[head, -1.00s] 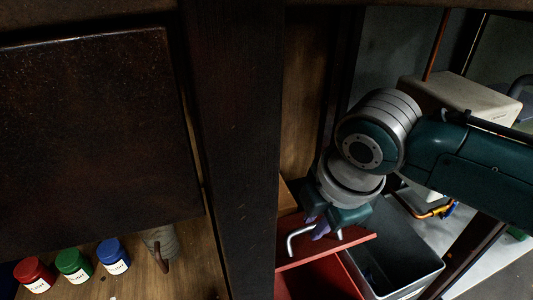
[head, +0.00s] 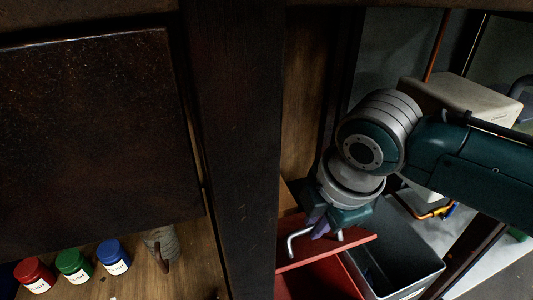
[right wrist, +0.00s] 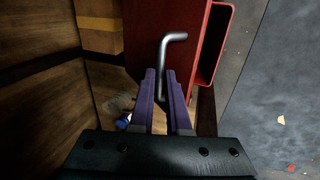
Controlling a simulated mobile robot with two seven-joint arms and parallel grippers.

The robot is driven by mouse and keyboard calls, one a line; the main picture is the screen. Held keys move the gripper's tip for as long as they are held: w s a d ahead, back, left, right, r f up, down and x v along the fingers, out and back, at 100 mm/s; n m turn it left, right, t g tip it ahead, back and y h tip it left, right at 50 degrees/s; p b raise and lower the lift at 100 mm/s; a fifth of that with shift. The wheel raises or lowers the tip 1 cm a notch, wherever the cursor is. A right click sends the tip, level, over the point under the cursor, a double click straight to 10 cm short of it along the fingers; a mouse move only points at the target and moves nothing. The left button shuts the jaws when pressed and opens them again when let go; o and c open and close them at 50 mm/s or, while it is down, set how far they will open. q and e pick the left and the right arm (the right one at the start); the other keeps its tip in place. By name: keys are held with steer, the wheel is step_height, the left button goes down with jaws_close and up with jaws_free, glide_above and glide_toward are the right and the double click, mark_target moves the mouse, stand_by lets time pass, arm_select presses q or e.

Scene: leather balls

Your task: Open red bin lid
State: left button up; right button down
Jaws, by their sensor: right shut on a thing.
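The red bin (head: 318,282) stands low, right of the dark post in the head view. Its red lid (head: 352,241) is tilted up, and part of the space beneath shows. A bent metal handle (head: 291,243) is on the lid. My right gripper (head: 320,230) reaches down to it with purple fingers. In the right wrist view, the fingers (right wrist: 163,88) are shut on the handle (right wrist: 174,37), which stands out against the red lid (right wrist: 140,35). The fingers hide part of the handle. My left gripper is not in view.
A grey open bin (head: 405,265) stands right beside the red bin. A dark wooden post (head: 235,150) is close on the left. Red, green and blue jars (head: 73,265) stand on a wooden shelf at lower left. A pale box (head: 465,105) is behind my right arm.

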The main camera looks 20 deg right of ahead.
steer(key=shift+r, duration=0.1)
stand_by(0.4)
steer(key=shift+w+r, duration=0.35)
steer(key=shift+w, duration=0.05)
steer(key=w+r+b, duration=0.2)
steer(key=w+b, duration=0.3)
steer(key=w, duration=0.2)
steer(key=w+r+b, duration=0.3)
steer(key=w+b, duration=0.2)
steer(key=w, duration=0.1)
steer(key=shift+w+a, duration=0.25)
steer(key=shift+w, duration=0.15)
steer(key=c, duration=0.9)
jaws_free()
